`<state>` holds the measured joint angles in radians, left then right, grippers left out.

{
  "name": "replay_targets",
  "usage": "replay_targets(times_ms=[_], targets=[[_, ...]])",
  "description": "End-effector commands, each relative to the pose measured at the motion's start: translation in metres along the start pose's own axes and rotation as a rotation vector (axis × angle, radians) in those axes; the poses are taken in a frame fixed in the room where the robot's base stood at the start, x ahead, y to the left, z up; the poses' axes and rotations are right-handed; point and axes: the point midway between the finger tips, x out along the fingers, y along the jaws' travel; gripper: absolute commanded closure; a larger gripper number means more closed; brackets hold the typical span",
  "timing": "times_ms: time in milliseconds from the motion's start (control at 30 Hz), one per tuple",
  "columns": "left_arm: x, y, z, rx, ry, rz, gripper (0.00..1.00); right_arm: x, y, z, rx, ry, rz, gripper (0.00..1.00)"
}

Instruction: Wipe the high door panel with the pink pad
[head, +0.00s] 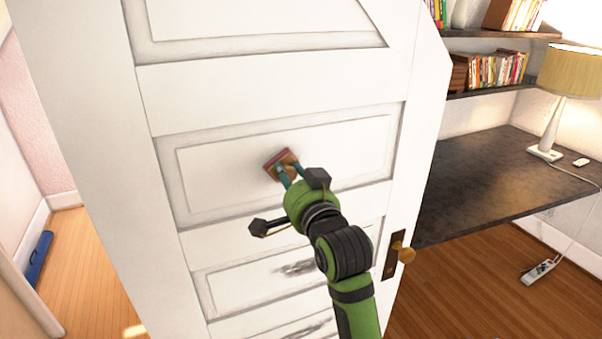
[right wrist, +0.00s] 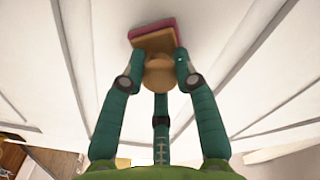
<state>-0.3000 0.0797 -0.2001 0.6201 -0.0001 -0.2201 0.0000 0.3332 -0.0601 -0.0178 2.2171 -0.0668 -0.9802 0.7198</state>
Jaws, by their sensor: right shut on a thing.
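The white door (head: 120,150) has several recessed panels with grey smudged edges. The panel (head: 225,165) at mid picture in the head view has a faint dark smudge near the pad. The pink pad (head: 277,158) has a tan wooden back and a round knob. It also shows in the right wrist view (right wrist: 152,29). My right gripper (head: 287,170) is shut on the knob, with its teal fingers around it. The pad is at the panel's face; whether it touches is hard to tell. My left gripper is not in view.
A dark desk (head: 480,185) with a lamp (head: 570,75) stands at right, with shelves of books above. A power strip (head: 538,271) and a blue object (head: 38,258) lie on the wooden floor.

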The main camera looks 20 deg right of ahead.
Motion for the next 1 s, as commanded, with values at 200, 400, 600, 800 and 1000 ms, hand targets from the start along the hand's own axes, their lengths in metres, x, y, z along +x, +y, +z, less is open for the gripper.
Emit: replay_targets(times_ms=[200, 400, 600, 800, 1000], targets=[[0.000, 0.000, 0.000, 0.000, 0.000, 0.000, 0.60, 0.000, -0.006, 0.005, 0.001, -0.001, -0.001, 0.96], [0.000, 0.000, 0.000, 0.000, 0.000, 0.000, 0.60, 0.000, -0.019, 0.017, 0.003, -0.002, -0.002, 0.96], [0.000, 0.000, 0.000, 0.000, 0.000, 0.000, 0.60, 0.000, -0.029, 0.026, 0.002, -0.001, -0.001, 0.96], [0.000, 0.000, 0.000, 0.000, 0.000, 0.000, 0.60, 0.000, -0.030, 0.028, 0.000, 0.000, 0.000, 0.96], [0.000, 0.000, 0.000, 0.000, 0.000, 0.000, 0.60, -0.002, -0.030, 0.027, 0.000, 0.000, 0.000, 0.96]])
